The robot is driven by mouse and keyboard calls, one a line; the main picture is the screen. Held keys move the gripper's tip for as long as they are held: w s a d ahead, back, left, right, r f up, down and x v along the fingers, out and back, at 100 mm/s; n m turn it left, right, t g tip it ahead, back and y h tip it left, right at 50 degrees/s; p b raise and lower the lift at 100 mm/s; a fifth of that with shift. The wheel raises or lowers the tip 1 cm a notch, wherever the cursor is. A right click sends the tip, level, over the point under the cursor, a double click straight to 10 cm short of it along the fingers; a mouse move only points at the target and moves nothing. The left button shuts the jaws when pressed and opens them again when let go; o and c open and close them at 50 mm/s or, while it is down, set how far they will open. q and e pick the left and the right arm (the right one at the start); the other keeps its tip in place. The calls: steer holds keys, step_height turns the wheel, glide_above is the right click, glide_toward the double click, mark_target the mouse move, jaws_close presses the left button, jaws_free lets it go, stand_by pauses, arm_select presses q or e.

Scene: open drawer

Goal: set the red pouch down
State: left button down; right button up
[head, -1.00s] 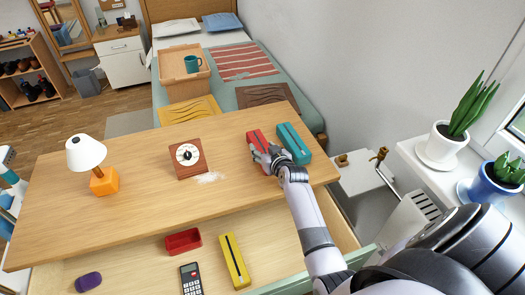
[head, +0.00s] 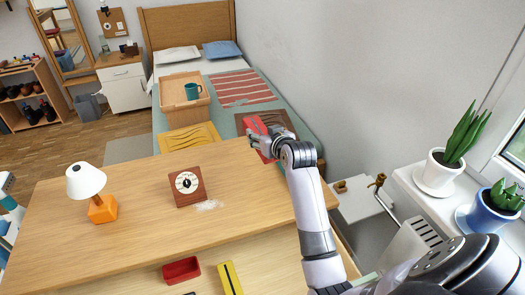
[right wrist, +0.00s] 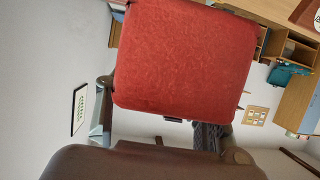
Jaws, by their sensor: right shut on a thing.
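The red pouch (head: 258,126) is in my right gripper (head: 265,143), raised near the desk's far right part in the head view. In the right wrist view the pouch (right wrist: 185,58) is a red, textured block filling the upper middle, with gripper fingers at its lower left and lower right. The gripper is shut on it. The wooden desk (head: 140,225) lies below; its bare top shows left of my right arm. The teal pouch is not visible, and my arm covers that part of the desk.
On the desk stand an orange lamp (head: 102,208) and a wooden dial clock (head: 187,185), with a pale patch beside the clock. The drawer in front is open, holding a red tray (head: 181,270) and a yellow box (head: 230,278). Potted plants stand on the right sill.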

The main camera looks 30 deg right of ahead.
step_height(320, 180, up, 2)
steer(key=shift+a+r, duration=0.15)
steer(key=shift+a, duration=0.05)
steer(key=s+a+r+n+y, duration=0.1)
steer(key=s+a+r, duration=0.4)
steer(key=a, duration=0.4)
steer(key=s+a+r+n+y, duration=0.1)
steer(key=s+a+r, duration=0.5)
steer(key=a, duration=0.3)
steer(key=shift+a+r, duration=0.3)
steer(key=shift+r, duration=0.6)
steer(key=shift+s, duration=0.1)
